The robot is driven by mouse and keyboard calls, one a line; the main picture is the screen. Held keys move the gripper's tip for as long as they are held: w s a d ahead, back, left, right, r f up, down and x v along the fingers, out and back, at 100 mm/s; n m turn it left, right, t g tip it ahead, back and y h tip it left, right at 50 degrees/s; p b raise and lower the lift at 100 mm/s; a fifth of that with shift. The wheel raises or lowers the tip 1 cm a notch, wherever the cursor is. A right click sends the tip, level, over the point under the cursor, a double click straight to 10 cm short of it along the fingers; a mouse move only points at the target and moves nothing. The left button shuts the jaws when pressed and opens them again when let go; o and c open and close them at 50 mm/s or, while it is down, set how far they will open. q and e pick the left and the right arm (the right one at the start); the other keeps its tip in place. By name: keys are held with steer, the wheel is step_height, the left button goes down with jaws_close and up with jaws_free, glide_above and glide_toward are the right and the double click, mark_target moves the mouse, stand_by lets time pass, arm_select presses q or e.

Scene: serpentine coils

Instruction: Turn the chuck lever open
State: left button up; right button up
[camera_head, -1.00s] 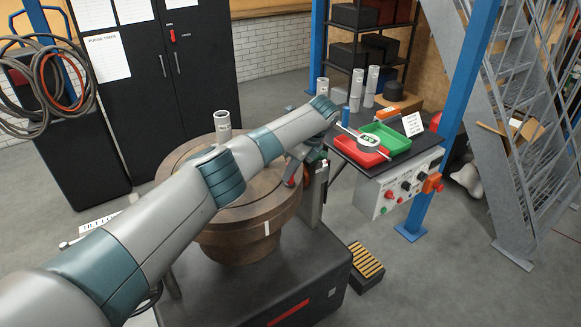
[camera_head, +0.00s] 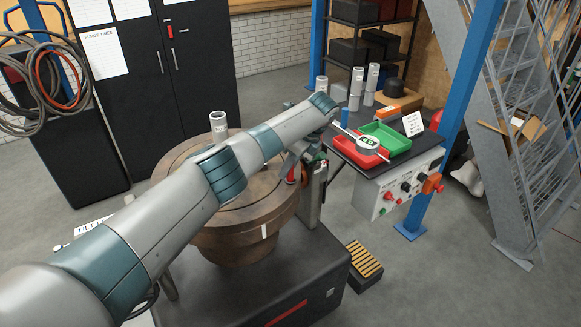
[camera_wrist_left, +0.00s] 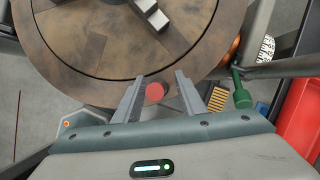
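The round brown chuck table (camera_head: 235,225) stands on a dark base, and its rim and top also show in the left wrist view (camera_wrist_left: 60,45). A red knob (camera_wrist_left: 155,91), apparently the end of the chuck lever, sits just off the rim. My left gripper (camera_wrist_left: 160,77) is open, with one finger on each side of the red knob and a visible gap to each. The lever's shaft is hidden below the knob. In the head view a small red part (camera_head: 291,173) shows beside the chuck, partly behind my left wrist. My right gripper is not in view.
A green-knobbed dark lever (camera_wrist_left: 242,98) is close to the right of my left gripper. A side table holds a red tray (camera_head: 345,152) and a green tray (camera_head: 392,135), above a control panel (camera_head: 405,190). A grey tube (camera_head: 218,124) stands on the chuck.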

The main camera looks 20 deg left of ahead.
arm_select(q)
steer(key=shift+s+d+r, duration=0.15)
steer(key=shift+d+r, duration=0.1)
steer(key=shift+r, duration=0.05)
steer(key=b+v, duration=0.4)
steer(key=v, duration=1.2)
steer(key=shift+r, duration=0.35)
